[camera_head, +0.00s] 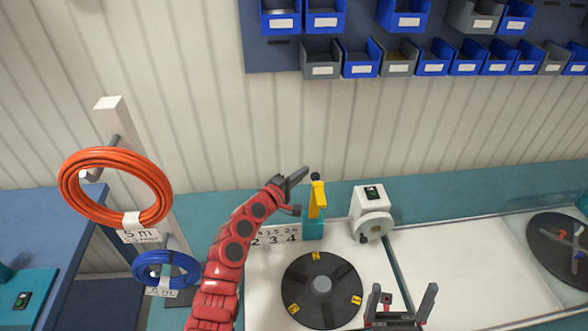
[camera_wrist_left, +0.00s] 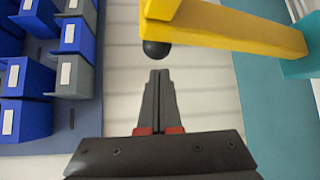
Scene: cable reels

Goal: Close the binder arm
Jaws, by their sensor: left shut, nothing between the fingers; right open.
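The yellow binder arm (camera_head: 317,195) stands upright on its teal post (camera_head: 313,229), with a dark ball at its top end. In the left wrist view the yellow arm (camera_wrist_left: 235,28) crosses the top, and its black ball knob (camera_wrist_left: 156,49) is just beyond my fingertips. My left gripper (camera_head: 304,172) is beside the knob, to its left, with its fingers shut and empty; the fingers also show in the left wrist view (camera_wrist_left: 159,74). A small gap shows between fingertips and knob. My right gripper (camera_head: 402,292) is open and empty at the bottom, right of the black reel disc.
A black disc (camera_head: 322,291) with yellow marks lies on the white panel below the post. A white device (camera_head: 371,214) stands right of it. Orange (camera_head: 115,187) and blue (camera_head: 166,271) cable coils hang at left. Bins (camera_head: 361,58) line the wall.

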